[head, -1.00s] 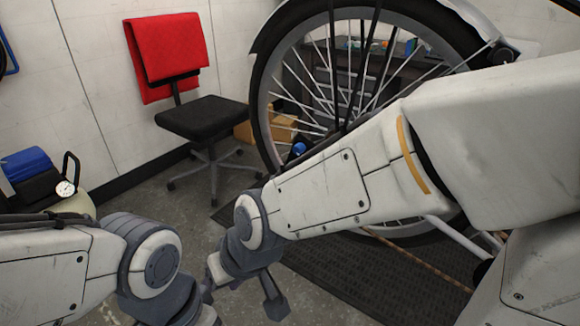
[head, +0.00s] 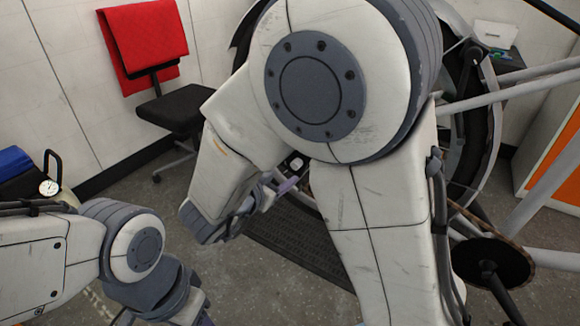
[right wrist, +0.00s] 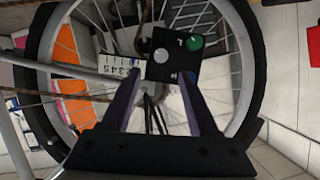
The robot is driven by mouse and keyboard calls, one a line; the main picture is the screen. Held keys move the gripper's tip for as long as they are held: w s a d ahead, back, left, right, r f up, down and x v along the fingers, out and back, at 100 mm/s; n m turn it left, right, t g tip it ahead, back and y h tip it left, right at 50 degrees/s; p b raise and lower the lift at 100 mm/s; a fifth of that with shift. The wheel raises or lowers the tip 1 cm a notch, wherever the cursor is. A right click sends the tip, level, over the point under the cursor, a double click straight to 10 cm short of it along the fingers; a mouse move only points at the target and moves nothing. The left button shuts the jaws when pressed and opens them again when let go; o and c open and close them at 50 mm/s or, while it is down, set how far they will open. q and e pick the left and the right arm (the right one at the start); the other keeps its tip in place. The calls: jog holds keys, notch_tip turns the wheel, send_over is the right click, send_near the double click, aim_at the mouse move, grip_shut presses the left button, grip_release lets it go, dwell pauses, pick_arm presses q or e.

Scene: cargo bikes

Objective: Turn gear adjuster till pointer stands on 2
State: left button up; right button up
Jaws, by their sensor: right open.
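In the right wrist view a black box (right wrist: 184,68) has a green round knob (right wrist: 195,42), a pale round knob (right wrist: 161,56) and the letters L and H. A white scale plate (right wrist: 122,70) with digits, 3, 4 and 5 among them, lies left of it. I cannot make out a pointer. My right gripper (right wrist: 158,76) is open, its fingertips reaching up near the box and plate; contact cannot be told. In the head view my right gripper (head: 285,187) is small and partly hidden behind my arm.
A spoked wheel (right wrist: 245,85) with a black tyre surrounds this area. Frame tubes (head: 520,85) and a chainring (head: 492,262) stand at the right. A chair with a red cloth (head: 143,45) is at the back left. A dark mat (head: 290,240) lies on the floor.

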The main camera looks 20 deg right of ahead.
aim_at(293, 168)
jog(key=b+x, duration=0.1)
jog(key=x, duration=0.6)
jog(key=shift+w+d+f+b, duration=0.1)
jog(key=shift+w+f+b, duration=0.05)
jog(key=shift+b, duration=0.15)
grip_shut()
